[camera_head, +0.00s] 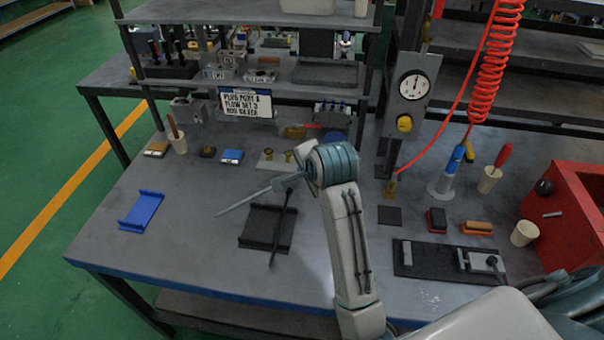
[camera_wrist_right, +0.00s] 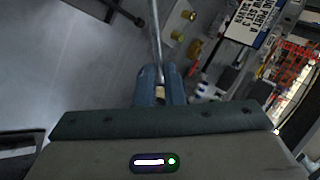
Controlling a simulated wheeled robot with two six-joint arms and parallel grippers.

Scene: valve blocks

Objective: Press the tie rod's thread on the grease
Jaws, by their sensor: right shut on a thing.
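My right gripper (camera_head: 285,183) is shut on a thin silver tie rod (camera_head: 245,201), held above the bench. In the head view the rod slants down to the left, its free end clear of the black cradle (camera_head: 258,213). In the right wrist view the rod (camera_wrist_right: 154,35) runs away from between the blue fingers (camera_wrist_right: 160,88). The thread cannot be made out at this size. I cannot tell for sure which item is the grease; a small dark round piece (camera_head: 207,151) and a tan-topped block (camera_head: 156,148) lie at the back left, apart from the rod. My left gripper is out of view.
A blue cradle (camera_head: 141,211) lies on the left. A plate with brass plugs (camera_head: 271,160) is behind my gripper. A sign (camera_head: 246,104), brush cup (camera_head: 178,144) and blue-white block (camera_head: 232,156) stand at the back. The bench's front left is clear.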

